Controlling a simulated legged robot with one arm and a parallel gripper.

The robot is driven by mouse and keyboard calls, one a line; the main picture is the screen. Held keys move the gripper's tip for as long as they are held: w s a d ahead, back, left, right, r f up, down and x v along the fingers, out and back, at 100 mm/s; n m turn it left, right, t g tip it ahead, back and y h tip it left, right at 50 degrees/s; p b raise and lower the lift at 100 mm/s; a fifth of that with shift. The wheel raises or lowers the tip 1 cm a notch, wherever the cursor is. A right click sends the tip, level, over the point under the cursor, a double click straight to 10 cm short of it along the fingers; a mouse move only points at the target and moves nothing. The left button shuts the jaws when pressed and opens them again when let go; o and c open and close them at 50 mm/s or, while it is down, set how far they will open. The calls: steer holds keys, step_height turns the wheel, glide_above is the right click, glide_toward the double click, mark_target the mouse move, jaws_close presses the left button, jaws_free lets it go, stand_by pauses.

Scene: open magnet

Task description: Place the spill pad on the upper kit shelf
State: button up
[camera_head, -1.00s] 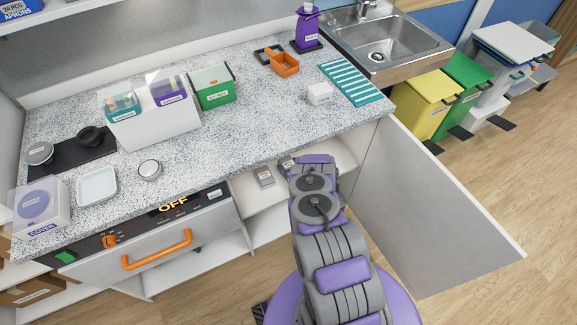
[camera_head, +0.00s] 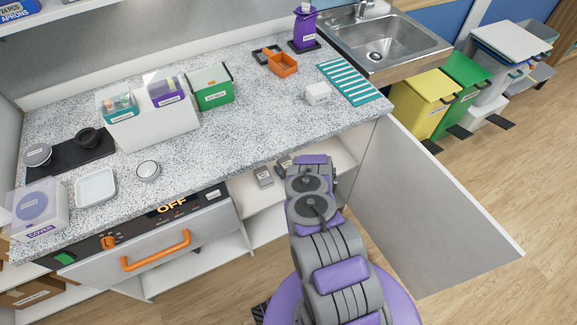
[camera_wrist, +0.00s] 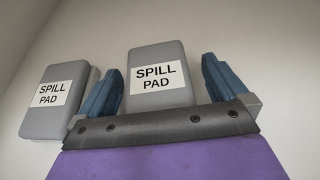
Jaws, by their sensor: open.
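A grey spill pad (camera_wrist: 158,62) with a white label lies between the two blue fingers of my gripper (camera_wrist: 161,70) in the wrist view. The fingers are open, with a visible gap at the right side; contact on the left is unclear. A second spill pad (camera_wrist: 55,100) lies to the left, with another grey edge behind it. In the head view, two small grey pads (camera_head: 263,176) (camera_head: 284,163) lie on a white shelf (camera_head: 275,224) in the open cabinet under the counter. My arm hides the gripper there. I cannot tell which shelf is the upper kit shelf.
The open cabinet door (camera_head: 430,205) stands to the right of my arm. The oven front with its orange handle (camera_head: 156,250) is on the left. The counter (camera_head: 235,125) holds bins and small items. A high shelf (camera_head: 60,15) with an aprons box (camera_head: 18,8) is at top left.

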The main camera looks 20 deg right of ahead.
steer(key=p+v, duration=0.3)
steer(key=v, duration=0.9)
steer(key=shift+a, duration=0.15)
